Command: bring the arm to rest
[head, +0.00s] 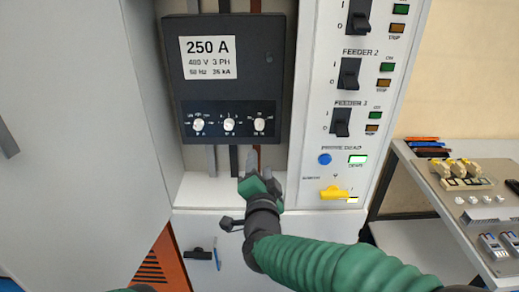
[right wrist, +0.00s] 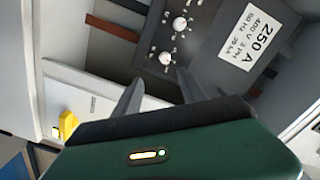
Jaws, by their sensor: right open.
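My right arm (head: 320,262), with a green ribbed sleeve, reaches in from the lower right of the head view. Its gripper (head: 259,165) is in front of the cabinet, just below the dark breaker block (head: 233,80) labelled 250 A. In the right wrist view the two grey fingers (right wrist: 160,90) are apart with nothing between them. The breaker block (right wrist: 215,50) shows beyond the fingertips, with its white knobs; no contact is visible. My left gripper is not in view.
The right panel (head: 345,95) carries black feeder switches, a blue button (head: 324,159) and a yellow handle (head: 334,193). A grey door (head: 65,110) stands at left. A black latch (head: 199,254) is on the lower door. A bench (head: 440,195) with parts stands at right.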

